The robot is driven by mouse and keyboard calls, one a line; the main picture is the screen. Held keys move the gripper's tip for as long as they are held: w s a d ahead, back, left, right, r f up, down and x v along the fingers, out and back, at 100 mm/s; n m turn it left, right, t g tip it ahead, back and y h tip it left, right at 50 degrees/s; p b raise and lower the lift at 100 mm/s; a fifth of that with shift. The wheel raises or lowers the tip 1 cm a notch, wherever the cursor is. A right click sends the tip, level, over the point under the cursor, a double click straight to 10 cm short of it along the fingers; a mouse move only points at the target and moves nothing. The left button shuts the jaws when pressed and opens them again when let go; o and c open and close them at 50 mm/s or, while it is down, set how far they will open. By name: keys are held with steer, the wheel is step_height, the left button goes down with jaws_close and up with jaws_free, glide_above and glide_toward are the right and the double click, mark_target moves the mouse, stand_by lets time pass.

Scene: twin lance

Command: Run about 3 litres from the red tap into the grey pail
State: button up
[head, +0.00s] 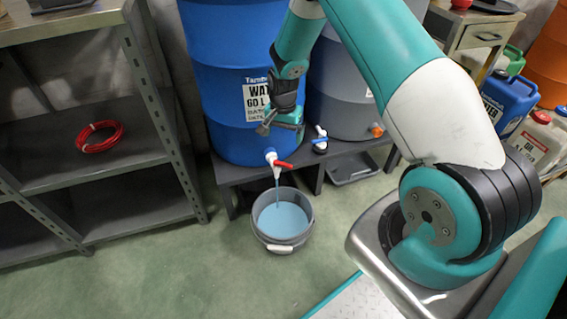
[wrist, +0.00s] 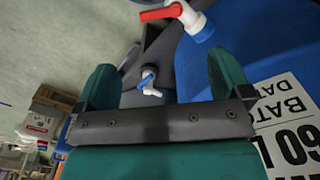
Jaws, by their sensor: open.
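The red tap (head: 283,164) is at the foot of the blue barrel, its red lever pointing right. A thin stream (head: 277,190) falls from its spout into the grey pail (head: 264,237). The pail stands upright on the floor below and holds pale blue water (head: 284,219). I cannot read the volume. My gripper (head: 282,130) is open and empty, above the tap and apart from it, in front of the blue barrel. In the wrist view the red tap (wrist: 162,12) is at the top edge, beyond my open gripper (wrist: 165,80). The pail is not seen there.
The blue barrel (head: 230,100) and a grey barrel (head: 340,110) stand on a low dark bench. A blue-handled tap (head: 320,139) sits on the grey barrel, right of the red tap. A metal shelf (head: 150,150) with a red coil stands left. Floor is clear around the pail's left and front.

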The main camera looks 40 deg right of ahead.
mark_target(284, 163)
step_height(284, 163, down, 12)
steer(key=b, duration=0.3)
steer(key=c, duration=0.9)
steer(key=shift+r, duration=0.1)
steer(key=shift+c, duration=0.2)
steer(key=shift+d+n, duration=0.1)
steer(key=shift+n, duration=0.3)
steer(key=shift+w+d+n+p, duration=0.2)
steer(key=shift+n+p, duration=0.15)
steer(key=shift+n, duration=0.8)
steer(key=shift+w+d+n+p, duration=0.1)
steer(key=shift+w+n+p, duration=0.2)
steer(key=shift+n, duration=0.9)
steer(key=shift+w+d+n+p, duration=0.1)
steer(key=shift+n+p, duration=0.3)
steer(key=shift+n, duration=0.75)
